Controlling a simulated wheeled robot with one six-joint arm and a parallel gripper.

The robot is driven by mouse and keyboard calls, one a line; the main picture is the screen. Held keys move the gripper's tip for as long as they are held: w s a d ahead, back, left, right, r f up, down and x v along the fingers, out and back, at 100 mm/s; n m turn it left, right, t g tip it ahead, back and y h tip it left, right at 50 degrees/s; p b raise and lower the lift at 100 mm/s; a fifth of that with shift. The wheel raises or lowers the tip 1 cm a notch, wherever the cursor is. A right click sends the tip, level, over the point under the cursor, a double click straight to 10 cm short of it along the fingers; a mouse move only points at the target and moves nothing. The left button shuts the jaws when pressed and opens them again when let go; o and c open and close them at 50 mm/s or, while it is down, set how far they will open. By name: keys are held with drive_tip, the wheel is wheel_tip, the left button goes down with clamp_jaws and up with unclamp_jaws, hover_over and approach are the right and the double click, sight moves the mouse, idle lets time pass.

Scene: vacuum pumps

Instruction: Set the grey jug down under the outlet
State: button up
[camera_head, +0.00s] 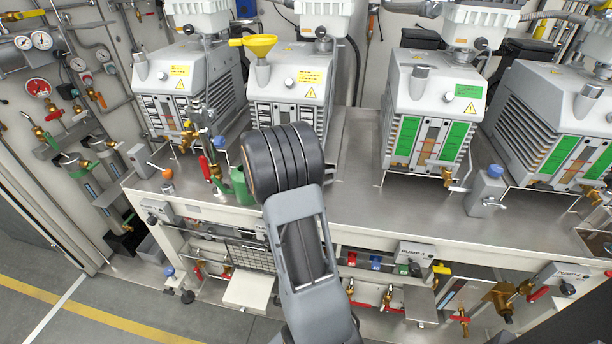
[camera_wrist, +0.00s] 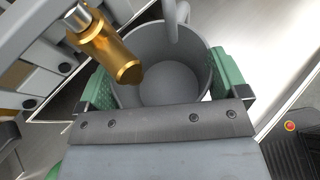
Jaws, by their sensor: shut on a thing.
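The grey jug (camera_wrist: 170,78) is seen from above in the wrist view, with its mouth open and its inside empty. A handle-like grey bar (camera_wrist: 172,22) shows at its far side. My gripper (camera_wrist: 165,84) is shut on the jug, with a green pad on each side of it. A brass outlet (camera_wrist: 112,52) with a silver end overlaps the left part of the jug's mouth in this view. Whether the jug's base touches the bench is hidden.
A valve with a red handle (camera_head: 205,168) is left of my wrist. Bare bench lies to the right of my arm.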

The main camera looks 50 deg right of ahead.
drive_tip(key=shift+f, duration=0.25)
idle(0.5)
drive_tip(key=o, duration=0.6)
drive_tip(key=shift+o, duration=0.2)
drive_tip(key=p+v, duration=0.1)
drive_tip(key=v, duration=1.3)
drive_tip(key=shift+p, duration=0.35)
drive_tip(key=p+v, duration=0.6)
drive_tip(key=v, duration=0.6)
drive_tip(key=shift+w, duration=0.1)
idle(0.6)
